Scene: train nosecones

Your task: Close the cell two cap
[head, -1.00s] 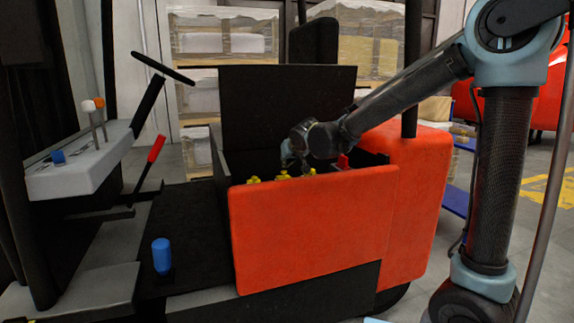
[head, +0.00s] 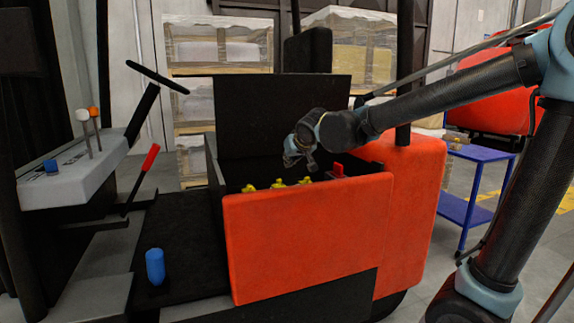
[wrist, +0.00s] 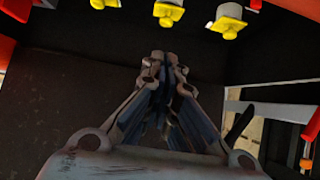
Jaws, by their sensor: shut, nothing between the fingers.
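Several yellow cell caps stand in a row inside the dark open compartment of the red vehicle, along its near wall. In the head view I see a left one (head: 248,188), a middle one (head: 278,184) and a right one (head: 304,180). The wrist view shows yellow caps with pale parts along the top edge, including a middle one (wrist: 168,12) and one to its right (wrist: 228,26). I cannot tell which is cell two or whether each is closed. My gripper (head: 298,163) is shut and empty above the compartment; its fingers (wrist: 165,62) are apart from the caps.
The raised black lid (head: 283,110) stands behind the compartment, and the red side panel (head: 305,240) is in front. A red part (head: 338,171) sits at the compartment's right. A steering wheel (head: 157,76) and red lever (head: 146,165) are left. A blue cart (head: 470,195) stands right.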

